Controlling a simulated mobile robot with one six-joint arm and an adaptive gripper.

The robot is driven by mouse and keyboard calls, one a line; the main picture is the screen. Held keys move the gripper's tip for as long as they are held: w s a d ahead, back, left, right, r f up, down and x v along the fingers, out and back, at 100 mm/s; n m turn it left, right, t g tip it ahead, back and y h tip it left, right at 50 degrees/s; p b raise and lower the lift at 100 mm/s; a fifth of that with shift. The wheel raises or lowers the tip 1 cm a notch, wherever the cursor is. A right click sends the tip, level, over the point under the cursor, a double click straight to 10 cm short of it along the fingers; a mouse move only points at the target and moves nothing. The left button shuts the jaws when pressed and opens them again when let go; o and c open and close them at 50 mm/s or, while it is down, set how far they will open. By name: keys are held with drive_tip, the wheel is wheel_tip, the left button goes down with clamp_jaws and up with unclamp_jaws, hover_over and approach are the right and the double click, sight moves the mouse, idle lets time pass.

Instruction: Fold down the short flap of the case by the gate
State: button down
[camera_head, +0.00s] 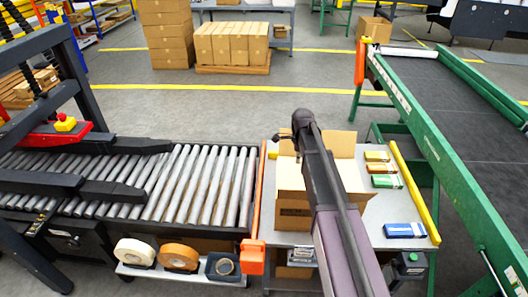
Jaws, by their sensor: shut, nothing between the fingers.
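The open cardboard case (294,215) stands on a grey table, right of the orange gate (259,180) at the roller conveyor's end. A pale flap (345,144) stands up at the case's far side. Another pale flap (290,174) shows on its left part. My arm crosses over the case and hides its middle and much of its right side. My gripper (283,137) is a small dark shape at the arm's far end, above the case's far left part. It is shut and empty. I cannot tell whether it touches a flap.
Several small coloured boxes (383,169) and a blue box (404,230) lie right of the case. A yellow rail (414,192) edges the table there, beside a green-framed belt conveyor (440,150). Tape rolls (179,256) sit on a front shelf. Stacked cartons (232,43) stand behind, across open floor.

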drive_tip(key=shift+r+p, duration=1.4)
drive_tip(key=shift+r, duration=0.35)
idle(0.6)
